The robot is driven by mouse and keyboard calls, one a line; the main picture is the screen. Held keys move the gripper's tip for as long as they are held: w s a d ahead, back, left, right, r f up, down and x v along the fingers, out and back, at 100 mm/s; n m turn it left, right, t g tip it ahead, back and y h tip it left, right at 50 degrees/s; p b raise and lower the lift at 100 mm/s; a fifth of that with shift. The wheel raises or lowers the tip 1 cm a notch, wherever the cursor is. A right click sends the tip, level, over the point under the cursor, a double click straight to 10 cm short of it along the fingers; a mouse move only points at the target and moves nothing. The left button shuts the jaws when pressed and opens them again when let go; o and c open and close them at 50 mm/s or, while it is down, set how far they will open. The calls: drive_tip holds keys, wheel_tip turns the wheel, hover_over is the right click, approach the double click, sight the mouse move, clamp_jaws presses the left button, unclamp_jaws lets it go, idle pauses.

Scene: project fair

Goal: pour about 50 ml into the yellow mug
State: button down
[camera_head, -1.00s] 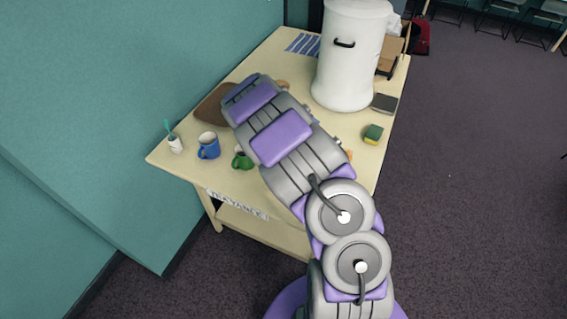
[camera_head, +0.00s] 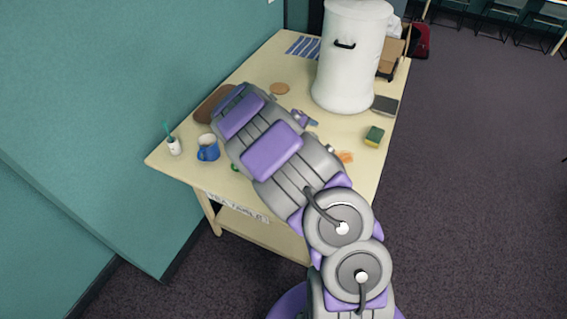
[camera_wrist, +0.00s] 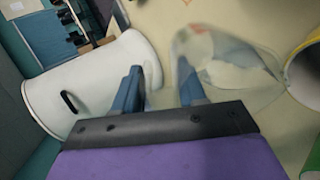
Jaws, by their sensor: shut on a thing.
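My gripper (camera_wrist: 160,88) shows in the wrist view, its two blue-grey fingers shut on part of a clear jug (camera_wrist: 228,62). The jug is see-through and tilted in the picture, with pale contents that are hard to make out. A yellow mug (camera_wrist: 305,72) with a pale inside is cut off at the right edge of the wrist view, beside the jug's far end. Whether the jug's rim is over the mug cannot be told. In the head view my arm hides the gripper, the jug and the yellow mug.
On the table (camera_head: 180,172) stand a blue mug (camera_head: 208,150), a mostly hidden green mug (camera_head: 235,167) and a white cup (camera_head: 174,147). A tall white urn (camera_head: 350,60) stands at the back. A sponge (camera_head: 374,136) lies right, a round coaster (camera_head: 279,88) behind my arm.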

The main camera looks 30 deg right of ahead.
sight(311, 132)
drive_tip(key=shift+s+a+f+t+h+b, duration=0.15)
drive_tip(key=shift+a+t+h+b, duration=0.3)
drive_tip(key=shift+b, duration=1)
drive_tip(key=shift+a+r+h+b, duration=0.3)
drive_tip(key=shift+h+b, duration=0.2)
drive_tip(key=shift+h, duration=0.05)
drive_tip(key=shift+g, duration=0.25)
drive_tip(key=y+p, duration=0.1)
drive_tip(key=p, duration=0.1)
drive_tip(key=d+y+p, duration=0.1)
drive_tip(key=p, duration=0.3)
drive_tip(key=shift+d+r+g+y, duration=0.2)
drive_tip(key=shift+d+g+y, duration=0.1)
drive_tip(key=shift+y, duration=0.1)
drive_tip(key=shift+w+d+f+y+p, duration=0.2)
drive_tip(key=shift+f+y+p, duration=0.1)
drive_tip(key=shift+f+p, duration=0.15)
drive_tip(key=shift+w+d+f+y+p, duration=0.15)
drive_tip(key=shift+f+y+p, duration=0.15)
drive_tip(key=shift+f, duration=0.25)
drive_tip(key=shift+d+f+y+p, duration=0.1)
drive_tip(key=shift+y+p, duration=0.2)
drive_tip(key=shift+p, duration=0.75)
drive_tip(key=shift+d+f+g+y+p, duration=0.15)
drive_tip(key=shift+f+g+y+p, duration=0.25)
drive_tip(key=shift+p, duration=0.85)
drive_tip(key=shift+w+d+f+y+p, duration=0.1)
drive_tip(key=shift+d+f+y+p, duration=0.3)
drive_tip(key=shift+f+p, duration=0.15)
